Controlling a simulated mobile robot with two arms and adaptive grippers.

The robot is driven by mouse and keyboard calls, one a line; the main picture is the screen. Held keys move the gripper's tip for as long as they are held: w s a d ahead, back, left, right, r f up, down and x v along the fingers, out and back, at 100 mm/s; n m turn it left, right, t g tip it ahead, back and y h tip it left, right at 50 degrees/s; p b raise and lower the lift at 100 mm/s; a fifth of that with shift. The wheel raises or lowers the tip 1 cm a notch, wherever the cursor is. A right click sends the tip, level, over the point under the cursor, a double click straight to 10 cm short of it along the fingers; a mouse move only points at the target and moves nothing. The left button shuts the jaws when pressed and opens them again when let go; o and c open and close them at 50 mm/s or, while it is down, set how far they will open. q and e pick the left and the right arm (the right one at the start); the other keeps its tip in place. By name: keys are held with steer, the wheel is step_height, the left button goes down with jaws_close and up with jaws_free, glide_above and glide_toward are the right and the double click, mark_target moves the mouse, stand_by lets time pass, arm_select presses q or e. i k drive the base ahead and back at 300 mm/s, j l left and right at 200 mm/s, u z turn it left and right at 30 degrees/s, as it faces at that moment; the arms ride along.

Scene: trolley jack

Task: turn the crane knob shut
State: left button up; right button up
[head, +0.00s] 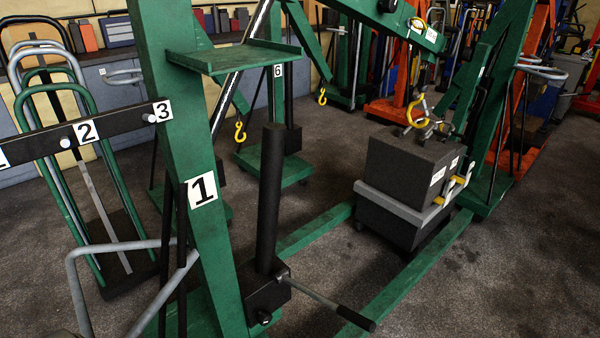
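A green crane (205,230) with a white "1" label stands in front of me. Its black jack cylinder (270,200) rises from a black pump block (264,292) low on the crane. A small dark round part that looks like the knob (264,317) sits at the lower front of the block. Whether it is open or shut cannot be told. A grey pump handle (315,295) with a black grip slopes down to the right from the block. Neither of my grippers is in view.
A black box-shaped load (412,165) with a grey band is under the crane's yellow hook (415,112). Green legs (420,265) run along the floor. Hand trucks (75,150) stand at left, other cranes behind. The floor at lower right is clear.

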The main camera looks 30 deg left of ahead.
mark_target(265, 318)
steer(key=u, duration=1.3)
